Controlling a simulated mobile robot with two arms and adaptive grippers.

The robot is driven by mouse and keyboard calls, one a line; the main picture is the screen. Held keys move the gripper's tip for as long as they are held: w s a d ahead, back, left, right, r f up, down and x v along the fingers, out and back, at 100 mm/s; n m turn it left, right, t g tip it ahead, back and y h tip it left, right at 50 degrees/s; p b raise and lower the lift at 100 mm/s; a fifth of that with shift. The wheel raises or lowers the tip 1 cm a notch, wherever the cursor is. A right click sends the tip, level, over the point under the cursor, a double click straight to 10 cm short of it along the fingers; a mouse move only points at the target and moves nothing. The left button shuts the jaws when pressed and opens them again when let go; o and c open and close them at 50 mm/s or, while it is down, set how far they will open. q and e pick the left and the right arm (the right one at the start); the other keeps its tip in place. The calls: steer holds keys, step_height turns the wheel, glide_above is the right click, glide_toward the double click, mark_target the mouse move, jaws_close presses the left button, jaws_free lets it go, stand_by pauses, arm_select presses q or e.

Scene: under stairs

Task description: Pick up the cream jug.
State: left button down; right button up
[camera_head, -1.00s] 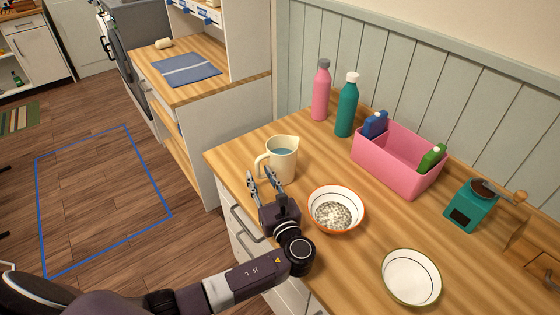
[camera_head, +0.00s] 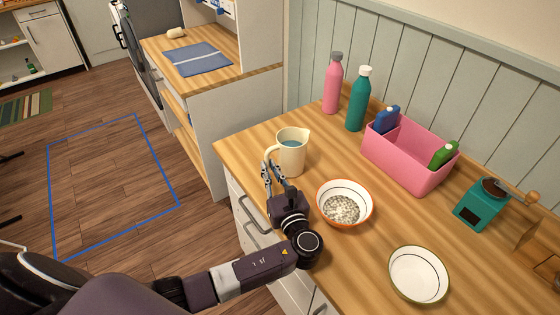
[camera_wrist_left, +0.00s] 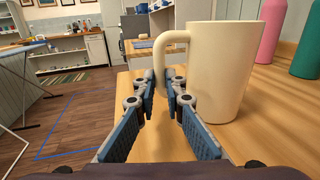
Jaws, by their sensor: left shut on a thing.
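The cream jug (camera_head: 292,155) stands upright near the left edge of the wooden counter, with something blue visible inside its mouth. Its handle faces left in the head view. My left gripper (camera_head: 272,172) is at the handle, its fingers shut on it. In the left wrist view the jug (camera_wrist_left: 224,72) fills the right of the picture, and the fingers (camera_wrist_left: 166,88) close around the lower part of the handle. The jug appears to rest on the counter. My right gripper is not in view.
A speckled-filled bowl (camera_head: 345,217) stands close to my left gripper's right. The counter's left edge is near.

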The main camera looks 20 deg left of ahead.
arm_select(q)
steer(key=shift+r, duration=0.2)
step_height(320, 180, up, 20)
steer(key=shift+b, duration=0.35)
stand_by(0.9)
stand_by(0.4)
steer(key=c, duration=2.5)
jaws_free()
jaws_close()
